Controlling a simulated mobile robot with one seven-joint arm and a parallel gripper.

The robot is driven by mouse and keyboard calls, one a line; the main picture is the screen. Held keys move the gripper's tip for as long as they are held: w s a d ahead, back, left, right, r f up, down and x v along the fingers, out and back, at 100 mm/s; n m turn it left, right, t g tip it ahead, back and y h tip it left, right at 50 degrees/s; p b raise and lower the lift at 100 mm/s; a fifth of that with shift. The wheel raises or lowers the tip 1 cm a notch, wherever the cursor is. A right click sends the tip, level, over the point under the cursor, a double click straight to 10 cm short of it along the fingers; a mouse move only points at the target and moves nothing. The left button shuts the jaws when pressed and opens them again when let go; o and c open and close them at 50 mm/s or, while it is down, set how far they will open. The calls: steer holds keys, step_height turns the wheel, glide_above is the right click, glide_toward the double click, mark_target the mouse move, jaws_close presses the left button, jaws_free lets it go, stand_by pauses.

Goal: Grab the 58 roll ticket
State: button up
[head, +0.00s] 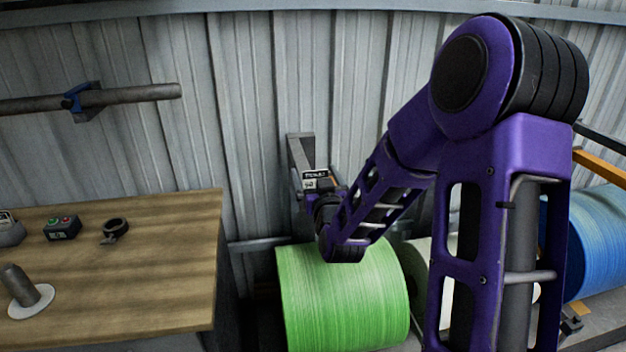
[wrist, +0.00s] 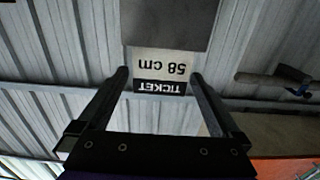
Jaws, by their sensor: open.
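The 58 roll ticket (wrist: 163,66) is a small white card with a black band. In the wrist view it reads "58 cm" and "TICKET" upside down, below a grey plate (wrist: 168,25). In the head view the ticket (head: 310,184) shows at the grey wall bracket (head: 300,152), above the green roll. My gripper (wrist: 160,77) is open, with one finger either side of the ticket's lower part in the picture. I see a gap at each side; the depth is hard to judge. In the head view my gripper (head: 324,190) is at the bracket, partly hidden by my wrist.
A large green roll (head: 342,300) lies under my forearm, with a pale roll behind my arm and a blue roll (head: 597,240) at right. A wooden bench (head: 130,260) at left holds a button box (head: 62,228), a black ring tool (head: 115,230) and a spindle (head: 22,287). A bar (head: 130,95) juts along the wall.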

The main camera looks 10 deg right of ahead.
steer(key=c, duration=1.2)
